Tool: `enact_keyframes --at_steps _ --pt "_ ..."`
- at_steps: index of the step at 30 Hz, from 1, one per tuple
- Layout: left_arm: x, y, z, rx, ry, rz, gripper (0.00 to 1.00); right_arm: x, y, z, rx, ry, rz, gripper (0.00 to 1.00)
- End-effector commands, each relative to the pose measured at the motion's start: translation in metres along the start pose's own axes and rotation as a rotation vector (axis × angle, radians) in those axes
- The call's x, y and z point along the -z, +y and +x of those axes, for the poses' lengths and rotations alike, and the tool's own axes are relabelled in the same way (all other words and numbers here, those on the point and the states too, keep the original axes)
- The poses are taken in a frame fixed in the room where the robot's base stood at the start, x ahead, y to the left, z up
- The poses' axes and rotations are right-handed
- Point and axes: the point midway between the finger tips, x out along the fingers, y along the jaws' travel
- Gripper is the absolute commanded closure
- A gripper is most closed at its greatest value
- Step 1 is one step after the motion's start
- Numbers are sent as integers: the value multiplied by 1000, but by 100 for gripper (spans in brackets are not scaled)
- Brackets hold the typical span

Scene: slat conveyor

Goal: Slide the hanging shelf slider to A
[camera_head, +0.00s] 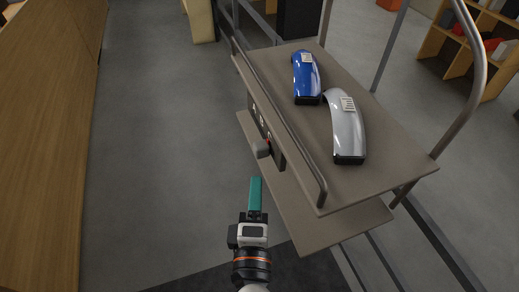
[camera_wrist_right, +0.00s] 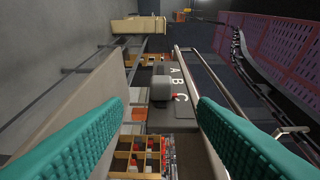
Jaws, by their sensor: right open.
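The slider is a grey block-shaped handle (camera_head: 262,148) on the dark panel (camera_head: 279,155) under the shelf's edge. In the right wrist view the handle (camera_wrist_right: 162,89) lies ahead, between my fingers in the picture. White letters A, B and C (camera_wrist_right: 178,84) run along the panel, and a small red pointer by the handle is nearest C. My right gripper (camera_head: 256,181), with teal fingers, is open and empty. It is short of the handle and apart from it. Its fingers (camera_wrist_right: 160,125) show on both sides of the wrist view. My left gripper is not in view.
A blue scanner-like object (camera_head: 307,76) and a silver one (camera_head: 347,125) lie on the upper shelf (camera_head: 395,150). A metal rail (camera_head: 285,122) edges the shelf, with a lower board (camera_head: 325,215) below. Grey floor (camera_head: 160,150) is clear to the left, beside a wooden surface (camera_head: 45,110).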

Motion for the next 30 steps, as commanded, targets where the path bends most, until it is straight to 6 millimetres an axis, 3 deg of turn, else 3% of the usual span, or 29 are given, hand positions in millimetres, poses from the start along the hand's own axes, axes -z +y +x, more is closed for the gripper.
enact_keyframes --at_steps 5,18,24,30 --pt "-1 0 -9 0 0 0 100 1 -7 16 12 3 -1 47" --pt "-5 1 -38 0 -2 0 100 1 -6 99 7 1 -1 47" --pt "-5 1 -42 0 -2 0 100 1 -4 116 4 1 1 47" --pt "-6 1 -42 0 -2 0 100 1 -3 119 4 1 2 47"
